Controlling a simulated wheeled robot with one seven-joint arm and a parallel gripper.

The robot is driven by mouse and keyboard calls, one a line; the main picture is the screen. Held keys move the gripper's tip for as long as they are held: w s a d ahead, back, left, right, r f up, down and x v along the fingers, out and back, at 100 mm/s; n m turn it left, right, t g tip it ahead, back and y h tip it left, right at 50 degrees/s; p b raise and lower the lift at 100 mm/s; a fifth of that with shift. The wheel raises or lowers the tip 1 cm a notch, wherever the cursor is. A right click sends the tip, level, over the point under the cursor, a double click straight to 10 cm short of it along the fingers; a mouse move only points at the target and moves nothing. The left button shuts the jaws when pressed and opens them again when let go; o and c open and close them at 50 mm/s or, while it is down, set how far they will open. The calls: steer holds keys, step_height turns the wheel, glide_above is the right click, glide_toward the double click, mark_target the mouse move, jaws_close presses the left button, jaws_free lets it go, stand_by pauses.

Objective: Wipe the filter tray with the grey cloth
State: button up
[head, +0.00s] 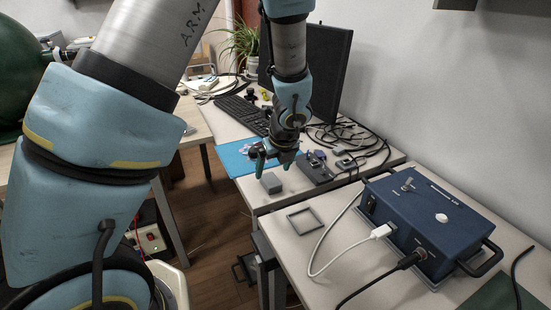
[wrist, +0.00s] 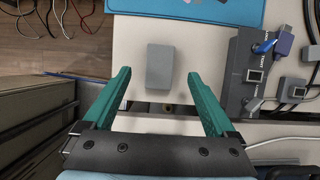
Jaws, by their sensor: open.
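The grey cloth (head: 270,183) looks like a small folded block lying flat near the front edge of the white desk. In the wrist view the cloth (wrist: 159,62) shows between and slightly beyond my fingertips, touching neither finger. My gripper (head: 272,160) hangs above the desk, close to the cloth; in the wrist view my gripper (wrist: 159,76) has its two green fingers spread wide with nothing held. A thin grey square frame, seemingly the filter tray (head: 305,208), lies flat on the nearer table. I cannot make out the tray in the wrist view.
A dark device with ports (head: 315,167) stands right of the cloth, with cables behind it. A blue mat (head: 236,158) lies to the left. A blue instrument box (head: 430,220) with a white cable (head: 325,240) and a black cable stands right of the tray. A gap separates the two tables.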

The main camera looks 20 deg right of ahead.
mark_target(270, 179)
steer(key=shift+x, duration=2.55)
steer(key=shift+c, duration=0.3)
steer(key=c, duration=1.3)
steer(key=o, duration=1)
steer(key=shift+r, duration=0.1)
steer(key=shift+s+r+p, duration=0.1)
steer(key=shift+r+p, duration=0.25)
steer(key=shift+c, duration=0.5)
